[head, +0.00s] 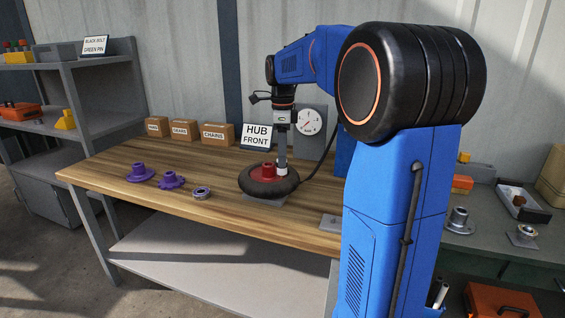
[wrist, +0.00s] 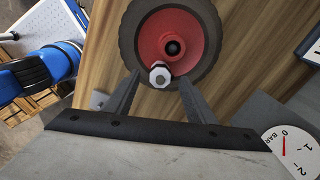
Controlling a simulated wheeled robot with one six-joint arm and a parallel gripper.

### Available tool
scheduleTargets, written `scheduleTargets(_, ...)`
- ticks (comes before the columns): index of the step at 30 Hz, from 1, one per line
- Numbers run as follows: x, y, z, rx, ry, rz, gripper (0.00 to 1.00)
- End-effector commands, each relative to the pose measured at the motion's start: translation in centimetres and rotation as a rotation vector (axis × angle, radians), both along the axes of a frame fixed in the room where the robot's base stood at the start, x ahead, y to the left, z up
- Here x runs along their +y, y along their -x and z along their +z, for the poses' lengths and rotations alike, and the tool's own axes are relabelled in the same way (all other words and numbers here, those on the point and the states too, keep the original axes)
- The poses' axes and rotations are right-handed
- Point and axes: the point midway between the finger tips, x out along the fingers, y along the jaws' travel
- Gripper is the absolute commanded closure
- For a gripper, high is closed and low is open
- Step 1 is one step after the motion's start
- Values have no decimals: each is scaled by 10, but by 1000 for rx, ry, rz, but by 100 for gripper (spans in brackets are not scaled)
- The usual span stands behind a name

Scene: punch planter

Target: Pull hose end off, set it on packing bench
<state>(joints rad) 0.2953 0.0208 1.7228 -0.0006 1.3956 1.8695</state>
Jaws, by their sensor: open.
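The wheel (head: 252,186) lies flat on the wooden bench, with a black tyre and a red hub (wrist: 168,42). A white hex fitting with a grey end, which looks like the hose end (wrist: 160,75), sits at the near edge of the hub. It also shows as a small white piece in the head view (head: 282,171). My gripper (wrist: 160,88) is open, with one finger on each side of the fitting and visible gaps between. In the head view my gripper (head: 282,158) points down over the wheel's right side. The fitting's lower part is hidden.
A pressure gauge (head: 309,121) stands behind the wheel, with a black hose (head: 325,150) running down near it. A HUB FRONT sign (head: 256,136) and cardboard boxes line the back. Purple hubs (head: 139,173) and a bearing (head: 202,193) lie left. A dark bench (head: 485,240) stands right.

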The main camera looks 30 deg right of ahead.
Motion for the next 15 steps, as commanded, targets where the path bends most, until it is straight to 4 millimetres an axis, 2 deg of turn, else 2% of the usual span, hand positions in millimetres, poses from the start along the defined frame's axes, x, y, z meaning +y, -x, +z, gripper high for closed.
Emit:
scheduleTargets(6,0,0,-23,0,0,0,50)
scheduleTargets(15,0,0,-31,0,0,0,50)
